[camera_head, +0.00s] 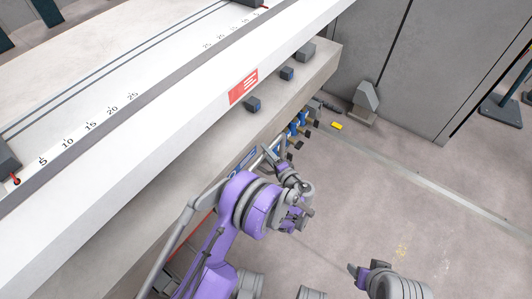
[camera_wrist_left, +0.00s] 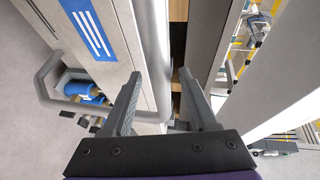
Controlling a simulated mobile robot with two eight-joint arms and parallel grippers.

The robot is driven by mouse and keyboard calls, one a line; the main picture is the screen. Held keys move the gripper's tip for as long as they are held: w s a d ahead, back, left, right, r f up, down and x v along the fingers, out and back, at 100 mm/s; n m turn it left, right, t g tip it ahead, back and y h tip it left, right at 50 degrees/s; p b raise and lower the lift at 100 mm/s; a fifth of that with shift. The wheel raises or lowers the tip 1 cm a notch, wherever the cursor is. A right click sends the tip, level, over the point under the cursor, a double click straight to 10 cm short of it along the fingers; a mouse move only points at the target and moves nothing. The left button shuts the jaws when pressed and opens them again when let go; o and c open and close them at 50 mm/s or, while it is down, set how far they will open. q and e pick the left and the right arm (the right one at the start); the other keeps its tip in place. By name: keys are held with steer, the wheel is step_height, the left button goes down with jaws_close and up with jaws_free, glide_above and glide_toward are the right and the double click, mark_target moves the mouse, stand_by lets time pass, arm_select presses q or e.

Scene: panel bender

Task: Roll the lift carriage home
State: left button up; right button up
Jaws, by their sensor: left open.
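My left gripper (camera_head: 269,156) reaches to the side of the long machine, close to a small blue label. In the left wrist view its open fingers (camera_wrist_left: 160,74) point at a grey upright bar (camera_wrist_left: 153,45), which lies between or just beyond the tips; contact cannot be told. A bent grey tube handle (camera_wrist_left: 45,84) joins the bar region at its lower end, beside a pale panel with a blue label (camera_wrist_left: 93,28). I cannot tell for sure which parts form the lift carriage. My right gripper (camera_head: 357,271) is at the bottom right, away from the machine; its jaws are unclear.
The pale machine bed (camera_head: 150,140) with a number scale and red sign (camera_head: 243,86) fills the left. Blue and yellow fittings (camera_head: 297,128) line its side. A grey block (camera_head: 366,98) and a yellow item (camera_head: 336,126) are on the floor.

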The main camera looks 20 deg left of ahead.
arm_select(q)
steer(key=shift+w+a+f, duration=0.1)
steer(key=shift+w+a, duration=0.25)
jaws_close()
steer(key=shift+a, duration=0.1)
stand_by(1.2)
